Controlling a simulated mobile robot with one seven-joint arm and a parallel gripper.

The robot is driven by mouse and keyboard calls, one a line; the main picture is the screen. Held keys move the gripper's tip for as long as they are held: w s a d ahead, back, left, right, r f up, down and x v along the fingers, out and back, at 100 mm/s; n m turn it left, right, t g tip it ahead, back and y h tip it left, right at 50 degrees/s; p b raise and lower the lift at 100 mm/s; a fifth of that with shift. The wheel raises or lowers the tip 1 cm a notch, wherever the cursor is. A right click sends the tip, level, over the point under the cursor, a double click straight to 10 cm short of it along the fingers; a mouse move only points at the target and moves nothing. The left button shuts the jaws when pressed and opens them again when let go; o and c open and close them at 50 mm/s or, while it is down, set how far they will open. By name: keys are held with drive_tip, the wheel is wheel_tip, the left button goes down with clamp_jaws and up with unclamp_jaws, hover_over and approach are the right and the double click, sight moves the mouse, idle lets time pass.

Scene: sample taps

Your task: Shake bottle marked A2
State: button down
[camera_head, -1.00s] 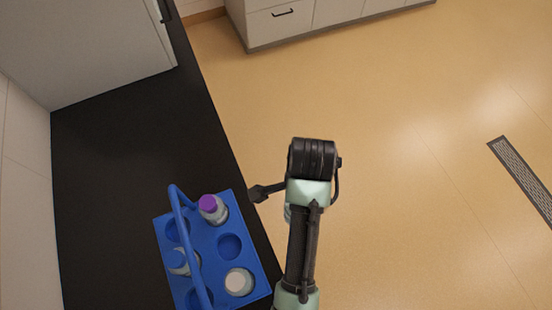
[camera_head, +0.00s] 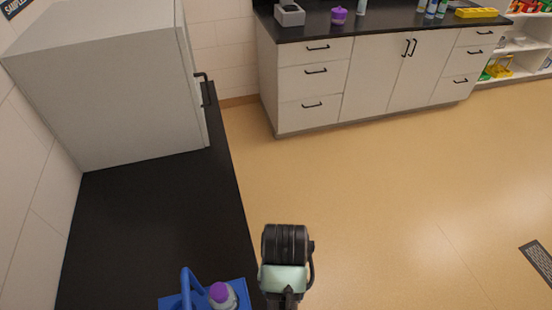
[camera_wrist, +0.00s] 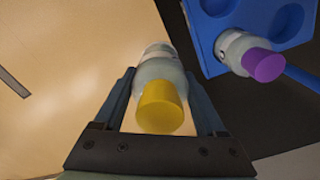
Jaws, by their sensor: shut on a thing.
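In the wrist view my gripper (camera_wrist: 160,110) is shut on a bottle with a yellow cap (camera_wrist: 160,104). The bottle (camera_wrist: 158,68) is translucent, and its cap end faces the wrist camera. Its marking cannot be read, so I cannot tell whether it is A2. It is held over the floor, apart from the rack. A purple-capped bottle (camera_wrist: 248,56) stands in the blue rack (camera_wrist: 206,28). In the head view the rack (camera_head: 172,302) and the purple-capped bottle (camera_head: 222,296) show at the bottom edge. My gripper's fingers and the held bottle are hidden there.
The black counter (camera_head: 150,230) is bare between the rack and a grey cabinet (camera_head: 110,90). Open floor (camera_head: 390,210) lies to the right. A far counter with drawers (camera_head: 315,72) carries a grey box (camera_head: 289,14), a purple pot (camera_head: 338,15) and a yellow tray (camera_head: 476,13).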

drive_tip(key=shift+w+a+n, duration=0.2)
drive_tip(key=shift+a+n, duration=0.25)
drive_tip(key=shift+n, duration=0.95)
wheel_tip(320, 180, down, 7)
drive_tip(key=shift+s+a+r, duration=0.15)
drive_tip(key=shift+r, duration=0.05)
drive_tip(key=shift+f, duration=0.25)
drive_tip(key=r, duration=0.7)
drive_tip(key=shift+w+r, duration=0.1)
drive_tip(key=shift+w, duration=0.15)
drive_tip(key=f, duration=0.7)
drive_tip(key=shift+s+f, duration=0.1)
drive_tip(key=shift+s, duration=0.1)
drive_tip(key=shift+w+r, duration=0.15)
drive_tip(key=shift+r, duration=0.15)
drive_tip(key=shift+w+r, duration=0.15)
drive_tip(key=shift+r, duration=2.95)
drive_tip(key=shift+s+r, duration=0.1)
drive_tip(key=shift+s, duration=0.1)
